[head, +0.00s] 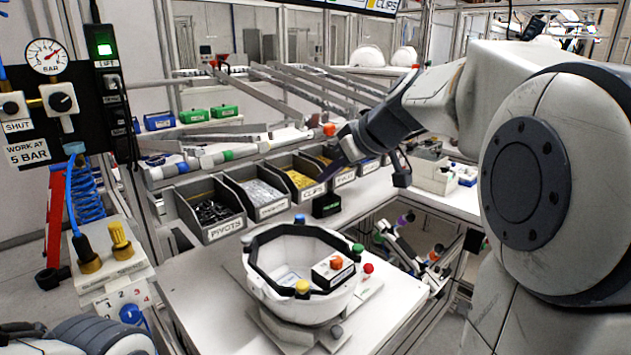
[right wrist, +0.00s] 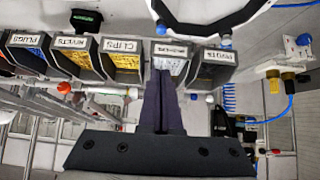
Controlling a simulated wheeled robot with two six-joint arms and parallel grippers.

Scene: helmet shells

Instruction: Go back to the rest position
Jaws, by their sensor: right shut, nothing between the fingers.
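My right gripper (head: 330,168) is shut and empty, its dark fingers together in front of the parts bins. In the right wrist view the closed fingers (right wrist: 163,92) point toward the row of bins. The right arm comes in from the right side of the head view and covers much of it. My left gripper is out of view. A white helmet shell (head: 318,309) with a black rim sits open side up on a fixture on the table, below and left of the right gripper. Part of its rim also shows in the right wrist view (right wrist: 205,27).
Grey bins, including the pivots bin (head: 217,231), stand behind the shell, close to the right gripper. Sloped rails (head: 310,88) rise behind them. A panel with a gauge (head: 46,57) and a valve block (head: 122,272) stand at left. The table front (head: 190,305) is bare.

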